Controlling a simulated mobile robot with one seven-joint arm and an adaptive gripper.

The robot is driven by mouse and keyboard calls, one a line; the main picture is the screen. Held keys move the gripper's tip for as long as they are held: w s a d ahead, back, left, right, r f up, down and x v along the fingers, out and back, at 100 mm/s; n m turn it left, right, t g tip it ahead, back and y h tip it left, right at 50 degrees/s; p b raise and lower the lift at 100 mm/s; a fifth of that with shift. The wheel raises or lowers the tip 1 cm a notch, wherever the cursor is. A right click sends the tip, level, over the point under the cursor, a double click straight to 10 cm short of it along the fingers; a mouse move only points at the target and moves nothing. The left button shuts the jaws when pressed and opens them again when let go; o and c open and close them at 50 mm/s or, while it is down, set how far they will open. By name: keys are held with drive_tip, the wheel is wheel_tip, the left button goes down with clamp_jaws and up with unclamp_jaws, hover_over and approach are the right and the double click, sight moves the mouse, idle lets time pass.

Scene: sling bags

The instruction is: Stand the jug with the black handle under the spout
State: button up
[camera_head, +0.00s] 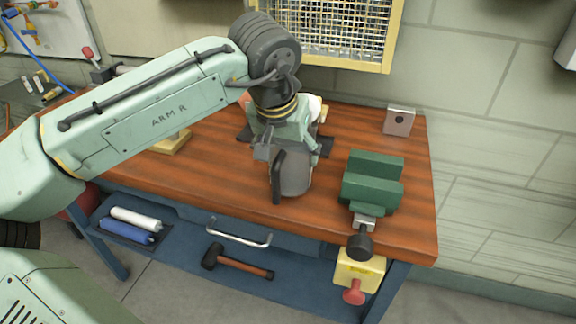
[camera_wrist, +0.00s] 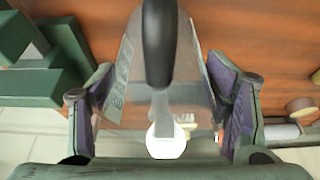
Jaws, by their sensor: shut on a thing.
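The jug (camera_head: 294,178) is grey and looks see-through, with a black handle (camera_head: 278,176) facing the front of the workbench. It is upright over the middle of the bench; I cannot tell whether its base touches the wood. My gripper (camera_head: 290,150) is shut on the jug from above and behind. In the wrist view, the purple-padded fingers of my gripper (camera_wrist: 168,100) flank the jug, and the black handle (camera_wrist: 158,45) lies between them. No spout can be made out; a white rounded thing (camera_head: 315,106) behind my gripper is mostly hidden.
A green vise (camera_head: 372,182) stands close to the right of the jug, on the wooden workbench (camera_head: 410,215). A small grey box (camera_head: 399,121) is at the back right. A dark flat piece (camera_head: 326,147) lies behind the jug. Bare wood is free left of the jug.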

drive_tip(key=c, duration=0.4)
drive_tip(key=shift+r, duration=0.1)
